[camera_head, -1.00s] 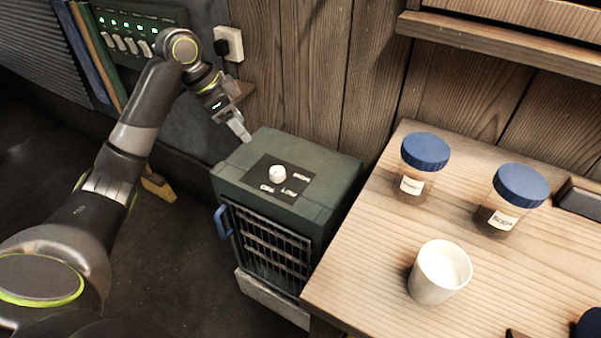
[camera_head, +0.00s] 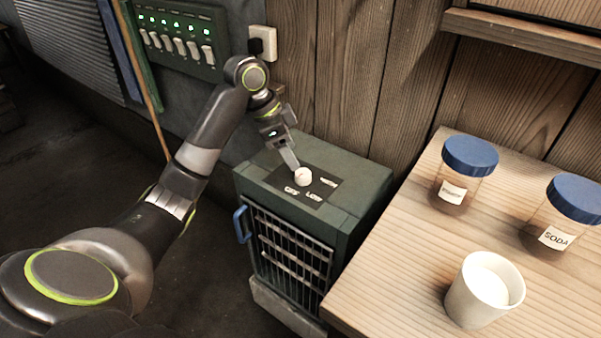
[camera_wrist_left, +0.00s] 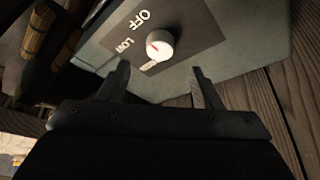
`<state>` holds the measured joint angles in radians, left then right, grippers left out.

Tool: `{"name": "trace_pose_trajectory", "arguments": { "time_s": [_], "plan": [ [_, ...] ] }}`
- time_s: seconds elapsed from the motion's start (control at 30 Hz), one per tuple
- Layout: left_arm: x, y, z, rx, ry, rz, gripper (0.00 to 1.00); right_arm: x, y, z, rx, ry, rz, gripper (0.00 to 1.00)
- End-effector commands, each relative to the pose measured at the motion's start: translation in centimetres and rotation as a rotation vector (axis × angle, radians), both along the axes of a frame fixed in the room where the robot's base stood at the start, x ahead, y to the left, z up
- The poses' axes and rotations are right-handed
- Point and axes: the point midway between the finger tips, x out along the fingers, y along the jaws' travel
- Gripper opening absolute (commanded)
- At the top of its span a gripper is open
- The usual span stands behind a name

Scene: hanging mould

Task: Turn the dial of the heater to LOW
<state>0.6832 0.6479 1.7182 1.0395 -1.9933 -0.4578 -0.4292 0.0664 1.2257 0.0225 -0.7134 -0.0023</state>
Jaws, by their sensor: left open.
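The heater (camera_head: 352,190) is a dark green box with a barred front and a blue handle (camera_head: 241,224). On its top a dark plate (camera_head: 283,178) bears a white dial (camera_head: 303,176) and the words OFF and LOW; a third label at the back is hard to read. My left gripper (camera_head: 292,160) is above the heater top, close to the dial. My right gripper is not in view.
A wooden table (camera_head: 400,270) right of the heater holds a white cup (camera_head: 470,303) and two blue-lidded jars, one (camera_head: 465,172) nearer the wall and one labelled SODA (camera_head: 565,215). A switch panel (camera_head: 185,40) and outlet (camera_head: 263,42) are on the wall behind.

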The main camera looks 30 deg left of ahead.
Motion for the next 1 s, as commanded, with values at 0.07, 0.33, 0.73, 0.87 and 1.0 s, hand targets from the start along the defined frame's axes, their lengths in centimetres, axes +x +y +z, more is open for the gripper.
{"name": "trace_pose_trajectory", "arguments": {
  "time_s": [0.07, 0.33, 0.73, 0.87, 1.0],
  "plan": [
    [0.3, -0.7, -2.0, -0.004, 0.005, -0.001, 0.58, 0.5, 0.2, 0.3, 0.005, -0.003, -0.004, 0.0],
    [1.3, -1.8, -5.6, -0.001, 0.003, 0.0, 0.58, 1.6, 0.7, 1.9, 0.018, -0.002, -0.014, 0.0],
    [1.6, -2.1, -6.4, 0.001, 0.001, 0.001, 0.58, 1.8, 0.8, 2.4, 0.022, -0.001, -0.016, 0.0],
    [1.6, -2.1, -6.4, 0.001, 0.001, 0.001, 0.47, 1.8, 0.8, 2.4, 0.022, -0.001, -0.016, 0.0],
    [1.6, -2.1, -6.4, 0.001, 0.001, 0.001, 0.28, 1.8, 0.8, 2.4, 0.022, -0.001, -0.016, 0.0]
  ]
}}
